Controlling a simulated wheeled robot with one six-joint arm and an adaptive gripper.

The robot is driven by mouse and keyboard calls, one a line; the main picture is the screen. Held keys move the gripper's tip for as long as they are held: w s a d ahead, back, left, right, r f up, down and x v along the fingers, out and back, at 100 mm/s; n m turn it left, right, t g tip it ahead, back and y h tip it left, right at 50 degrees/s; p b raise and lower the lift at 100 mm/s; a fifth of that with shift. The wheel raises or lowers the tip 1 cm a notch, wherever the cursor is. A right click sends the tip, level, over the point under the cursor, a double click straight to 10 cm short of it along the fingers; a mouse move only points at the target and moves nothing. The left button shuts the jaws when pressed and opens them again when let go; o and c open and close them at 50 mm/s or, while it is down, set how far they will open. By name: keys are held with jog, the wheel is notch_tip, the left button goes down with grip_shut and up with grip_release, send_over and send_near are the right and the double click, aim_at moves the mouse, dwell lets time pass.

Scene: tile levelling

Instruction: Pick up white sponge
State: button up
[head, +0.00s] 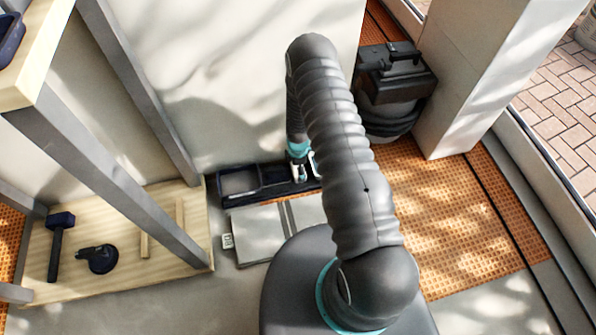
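I cannot make out a white sponge for certain. My gripper (301,174) is at the far end of my arm, low over the right part of a long black tray (240,197) by the wall. Its fingers are small and partly hidden by my arm, so I cannot tell whether they are open or shut, or hold anything. A small white object with dark marks (228,241) lies on the floor at the left edge of the grey tiles; I cannot tell what it is. My arm hides the tray's right end.
Pale grey tiles (256,235) lie in front of the tray. A wooden shelf (185,262) at left holds a mallet (57,245) and a suction cup (100,259), with metal posts around it. A black bucket-like machine (393,90) stands at back right beside a pillar (480,75). Orange matting (440,215) covers the right floor.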

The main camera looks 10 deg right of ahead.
jog(key=shift+f, duration=0.55)
jog(key=c, duration=0.7)
jog(key=shift+r, duration=0.15)
